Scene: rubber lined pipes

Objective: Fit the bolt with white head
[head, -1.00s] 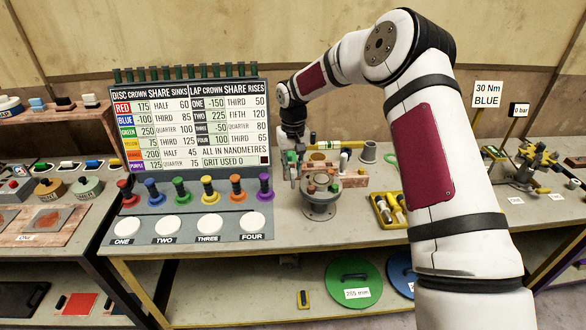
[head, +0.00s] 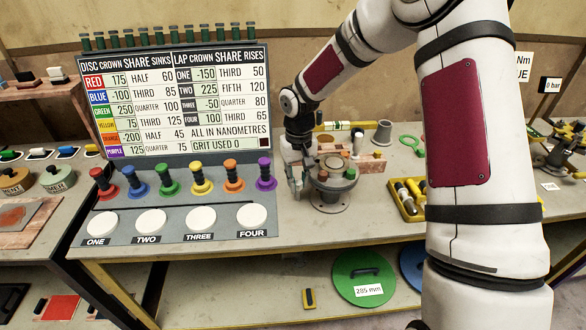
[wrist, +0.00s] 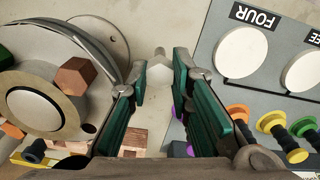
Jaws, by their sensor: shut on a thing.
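My gripper (head: 297,188) is low over the bench, just left of the round grey pipe flange (head: 331,190). In the wrist view its green-padded fingers (wrist: 160,85) are shut on a pale, white-headed bolt (wrist: 158,70) at their tips. The bolt is in the gap between the flange (wrist: 45,50) and the button panel, apart from both. The flange carries a brown hex-headed bolt (wrist: 75,76), with green (wrist: 5,56) and orange (wrist: 10,130) heads farther round. The held bolt is too small to make out in the head view.
The panel with coloured knobs and white buttons (head: 200,217) lies left of the gripper, with a lettered board (head: 175,95) behind. A wooden block (head: 372,160) stands behind the flange. A yellow tray (head: 405,200) and a grey cone (head: 382,133) are to the right.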

